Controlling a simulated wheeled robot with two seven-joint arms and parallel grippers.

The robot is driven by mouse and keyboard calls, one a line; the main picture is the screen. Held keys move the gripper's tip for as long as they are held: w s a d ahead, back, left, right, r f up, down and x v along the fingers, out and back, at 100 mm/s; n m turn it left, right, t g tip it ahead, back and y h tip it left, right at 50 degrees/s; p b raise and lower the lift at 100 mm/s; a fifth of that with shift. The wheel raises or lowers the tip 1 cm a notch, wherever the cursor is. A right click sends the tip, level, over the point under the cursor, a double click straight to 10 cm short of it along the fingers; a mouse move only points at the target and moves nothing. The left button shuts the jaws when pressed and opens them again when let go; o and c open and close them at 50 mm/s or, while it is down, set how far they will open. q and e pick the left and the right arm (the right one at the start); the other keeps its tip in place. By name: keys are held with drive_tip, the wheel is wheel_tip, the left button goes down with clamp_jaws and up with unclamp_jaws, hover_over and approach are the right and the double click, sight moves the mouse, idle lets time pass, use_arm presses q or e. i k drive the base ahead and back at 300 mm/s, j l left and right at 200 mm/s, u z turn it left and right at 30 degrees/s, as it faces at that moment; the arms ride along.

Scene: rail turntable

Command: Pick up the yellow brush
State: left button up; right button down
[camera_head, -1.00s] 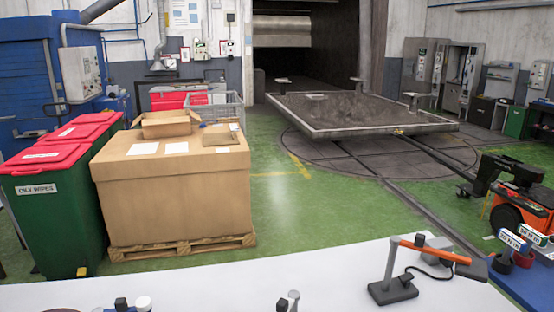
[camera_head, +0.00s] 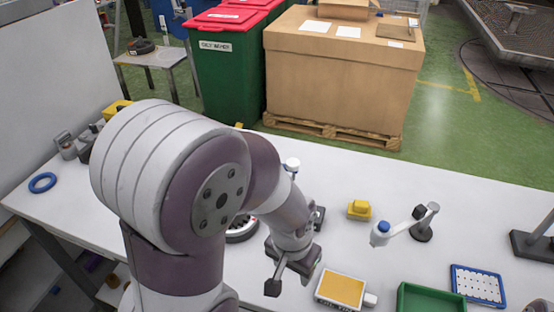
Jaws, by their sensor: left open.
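A small yellow block-shaped thing (camera_head: 359,210), which looks like the yellow brush, lies on the white table right of my left gripper. Its bristles cannot be made out. My left gripper (camera_head: 290,273) hangs low over the table at the end of the arm that fills the left middle of the view. It is open, and I see nothing held in it. It is apart from the yellow thing. My right gripper is out of view.
A white-framed box with an orange-yellow top (camera_head: 341,290) lies just right of my left gripper. A green tray (camera_head: 430,298), a blue perforated tray (camera_head: 478,285) and a jointed stand (camera_head: 421,226) are farther right. A blue ring (camera_head: 42,182) lies at the far left.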

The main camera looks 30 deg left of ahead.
sight(359, 210)
drive_tip(key=u, duration=1)
drive_tip(key=j, duration=0.4)
drive_tip(key=i+j, duration=0.15)
drive_tip(key=j, duration=0.65)
drive_tip(key=i+u, duration=0.05)
